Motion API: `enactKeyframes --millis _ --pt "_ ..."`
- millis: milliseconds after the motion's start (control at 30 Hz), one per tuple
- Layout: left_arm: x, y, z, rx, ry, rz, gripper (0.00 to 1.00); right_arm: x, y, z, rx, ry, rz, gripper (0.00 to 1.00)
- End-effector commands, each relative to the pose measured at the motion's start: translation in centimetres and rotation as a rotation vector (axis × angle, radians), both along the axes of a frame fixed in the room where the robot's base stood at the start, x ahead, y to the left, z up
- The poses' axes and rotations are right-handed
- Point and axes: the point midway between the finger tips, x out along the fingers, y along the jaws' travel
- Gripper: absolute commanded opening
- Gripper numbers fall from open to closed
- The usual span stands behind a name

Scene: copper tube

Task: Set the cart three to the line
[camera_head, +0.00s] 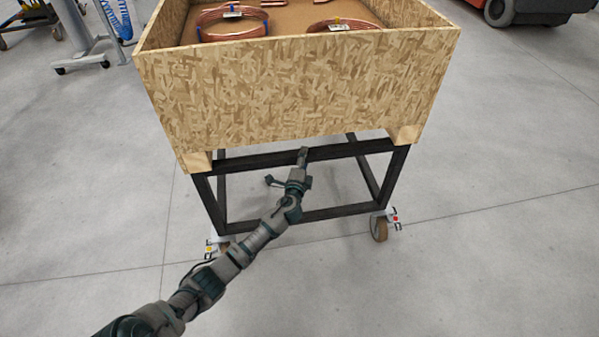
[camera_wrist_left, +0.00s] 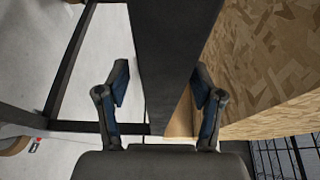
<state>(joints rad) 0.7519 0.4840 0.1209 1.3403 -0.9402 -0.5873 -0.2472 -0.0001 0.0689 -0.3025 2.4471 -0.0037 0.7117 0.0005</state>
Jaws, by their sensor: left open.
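The cart has a black metal frame (camera_head: 330,214) on casters, with a large chipboard box (camera_head: 300,90) on top. My left gripper (camera_head: 303,156) is at the front upper bar of the frame, just below the box's front wall. In the left wrist view, the open fingers of my left gripper (camera_wrist_left: 160,92) stand on either side of the black bar (camera_wrist_left: 172,60), with gaps visible beside it. The box wall (camera_wrist_left: 265,70) shows to the right of the bar there. My right gripper is not in view. Two casters show at the front, the right one (camera_head: 380,228) with a brown wheel.
Copper tube coils (camera_head: 232,22) lie in the box. Dark joint lines (camera_head: 480,213) cross the grey floor beside the cart. A grey stand (camera_head: 85,50) is at the upper left, and a red vehicle (camera_head: 530,8) is at the upper right. The floor around the cart is clear.

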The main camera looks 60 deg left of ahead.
Motion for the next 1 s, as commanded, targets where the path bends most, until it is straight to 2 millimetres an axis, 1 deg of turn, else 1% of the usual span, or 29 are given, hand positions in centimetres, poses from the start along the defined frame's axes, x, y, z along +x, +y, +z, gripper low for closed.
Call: enactKeyframes --millis 200,300,433,600,1000 --pt "-3.6 -3.3 -0.6 -0.006 0.004 -0.001 0.67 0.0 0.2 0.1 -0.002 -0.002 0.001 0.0" --pt "-5.1 -4.5 -0.6 -0.007 0.004 0.001 0.67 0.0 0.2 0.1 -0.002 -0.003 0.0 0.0" --pt "-6.3 -5.8 -0.7 -0.006 0.005 0.002 0.67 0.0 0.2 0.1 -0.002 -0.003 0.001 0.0" --pt "-7.0 -6.4 -0.6 -0.006 0.006 0.004 0.67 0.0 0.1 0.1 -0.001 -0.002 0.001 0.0" --pt "-7.0 -6.4 -0.6 -0.006 0.006 0.003 0.67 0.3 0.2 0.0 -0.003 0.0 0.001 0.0"
